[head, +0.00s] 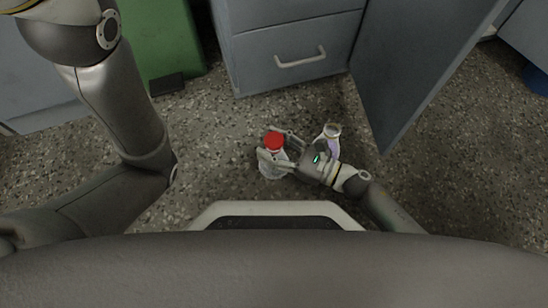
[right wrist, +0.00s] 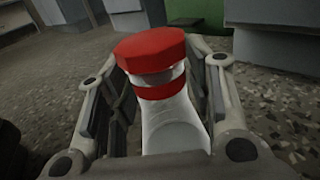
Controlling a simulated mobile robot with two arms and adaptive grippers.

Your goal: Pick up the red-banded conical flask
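The red-banded conical flask (head: 270,170) stands on the speckled floor in the head view, with a red cap on top. In the right wrist view the flask (right wrist: 172,125) is close up, its white body below a red cap and a red band around the neck. My right gripper (head: 272,144) reaches in from the right with its fingers on either side of the flask's neck. In the right wrist view the fingers (right wrist: 165,100) are spread, with gaps seeming to show beside the neck. My left gripper is out of view; only my left arm shows.
A second flask (head: 331,143) with a yellowish band and purplish contents stands just behind my right gripper. A grey drawer cabinet (head: 290,55) and an open grey door panel (head: 410,70) stand beyond. A green bin (head: 160,40) is at upper left. Floor left of the flask is clear.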

